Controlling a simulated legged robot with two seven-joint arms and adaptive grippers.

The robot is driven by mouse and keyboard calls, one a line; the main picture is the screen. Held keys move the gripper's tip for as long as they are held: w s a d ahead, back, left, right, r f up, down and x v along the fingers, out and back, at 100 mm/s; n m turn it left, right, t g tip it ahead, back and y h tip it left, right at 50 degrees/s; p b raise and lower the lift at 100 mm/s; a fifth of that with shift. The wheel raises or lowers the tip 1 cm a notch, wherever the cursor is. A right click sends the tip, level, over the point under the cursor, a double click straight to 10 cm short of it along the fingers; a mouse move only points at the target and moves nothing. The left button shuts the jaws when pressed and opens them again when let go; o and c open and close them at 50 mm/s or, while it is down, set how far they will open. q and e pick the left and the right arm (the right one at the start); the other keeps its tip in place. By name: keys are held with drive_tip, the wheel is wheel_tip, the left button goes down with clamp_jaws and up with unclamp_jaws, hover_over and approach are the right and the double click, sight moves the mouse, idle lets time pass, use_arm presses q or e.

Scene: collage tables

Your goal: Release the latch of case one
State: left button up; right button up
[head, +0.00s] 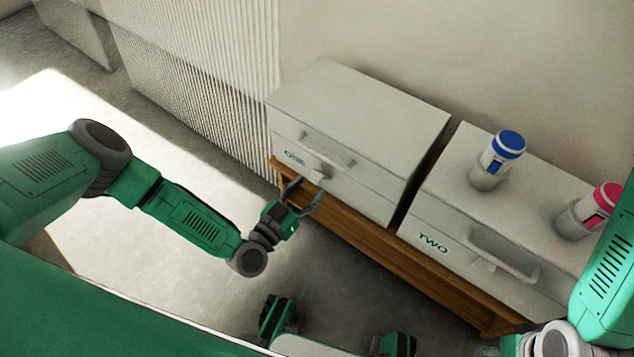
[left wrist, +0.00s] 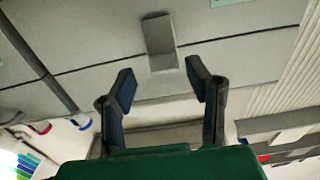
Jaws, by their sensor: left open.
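Case one (head: 350,108) is a pale grey box marked ONE, with its lid down, on the left of a wooden bench. Its latch (head: 319,173) is a small grey tab on the front, below the bar handle (head: 328,149). My left gripper (head: 304,192) is open and empty just in front of the latch. In the left wrist view, the latch (left wrist: 159,42) crosses the seam, centred beyond my left fingertips (left wrist: 158,75), with no visible contact. My right arm shows at the right edge, but its gripper is out of the picture.
Case two (head: 440,215) stands on the bench (head: 365,232) to the right, across a narrow gap. A blue-capped bottle (head: 497,161) and a pink-capped bottle (head: 588,212) stand on it. A ribbed panel (head: 205,75) is behind at left. Floor in front is open.

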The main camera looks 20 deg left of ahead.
sight(315, 179)
use_arm(q)
drive_tip(key=shift+a+b+x, duration=0.1)
drive_tip(key=shift+b+x, duration=0.1)
drive_tip(key=shift+x, duration=0.4)
drive_tip(key=shift+a+b+x, duration=0.15)
drive_tip(key=shift+x, duration=0.5)
drive_tip(key=shift+w+d+f, duration=0.1)
drive_tip(key=shift+w, duration=0.5)
drive_tip(key=shift+d, duration=0.1)
use_arm(e)
drive_tip(key=shift+a+f, duration=0.35)
drive_tip(key=shift+f, duration=0.2)
drive_tip(key=shift+d, duration=0.1)
use_arm(q)
drive_tip(key=shift+d, duration=0.1)
drive_tip(key=c, duration=1)
